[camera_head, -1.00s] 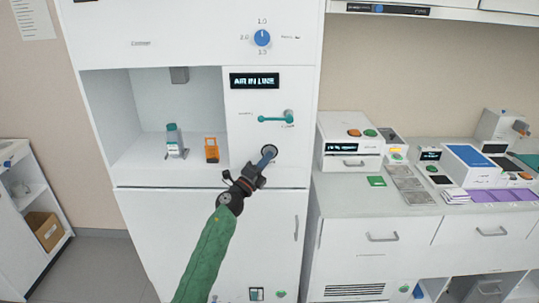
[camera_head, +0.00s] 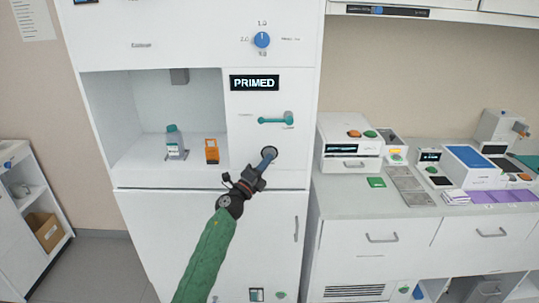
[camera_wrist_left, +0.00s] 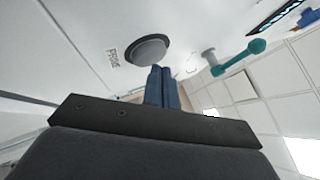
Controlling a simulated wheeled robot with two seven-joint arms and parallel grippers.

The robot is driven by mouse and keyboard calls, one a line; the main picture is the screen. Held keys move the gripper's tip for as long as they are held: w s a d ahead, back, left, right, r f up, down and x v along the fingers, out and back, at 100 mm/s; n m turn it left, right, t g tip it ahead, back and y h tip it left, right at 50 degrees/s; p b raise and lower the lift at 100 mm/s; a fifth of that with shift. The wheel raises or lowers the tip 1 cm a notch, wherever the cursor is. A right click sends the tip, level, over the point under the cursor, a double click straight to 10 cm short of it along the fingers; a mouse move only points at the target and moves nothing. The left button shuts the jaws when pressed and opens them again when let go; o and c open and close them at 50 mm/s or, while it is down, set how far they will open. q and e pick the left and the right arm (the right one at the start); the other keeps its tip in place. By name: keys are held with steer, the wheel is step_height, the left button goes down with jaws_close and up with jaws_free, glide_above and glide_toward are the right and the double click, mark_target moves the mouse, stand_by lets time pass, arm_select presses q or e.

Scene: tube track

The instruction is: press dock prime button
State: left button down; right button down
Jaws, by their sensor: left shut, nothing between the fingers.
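The prime button (camera_wrist_left: 150,50) is a round grey button on the white dock panel, with a "PRIME" label beside it in the left wrist view. In the head view the button (camera_head: 271,153) shows just past my fingertips. My left gripper (camera_head: 267,160) is shut and empty, its blue fingers at the button; I cannot tell whether they touch it. The fingers also show in the left wrist view (camera_wrist_left: 162,72), close to the button's edge. The dock's display (camera_head: 254,83) reads "PRIMED". My right gripper is not in view.
A teal lever (camera_head: 276,120) sits above the button. A teal-capped bottle (camera_head: 174,141) and an orange item (camera_head: 211,151) stand in the open bay to the left. A counter (camera_head: 380,205) with several devices is to the right.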

arm_select(q)
steer(key=shift+s, duration=0.35)
steer(key=shift+s+p, duration=1.05)
steer(key=shift+s, duration=1.45)
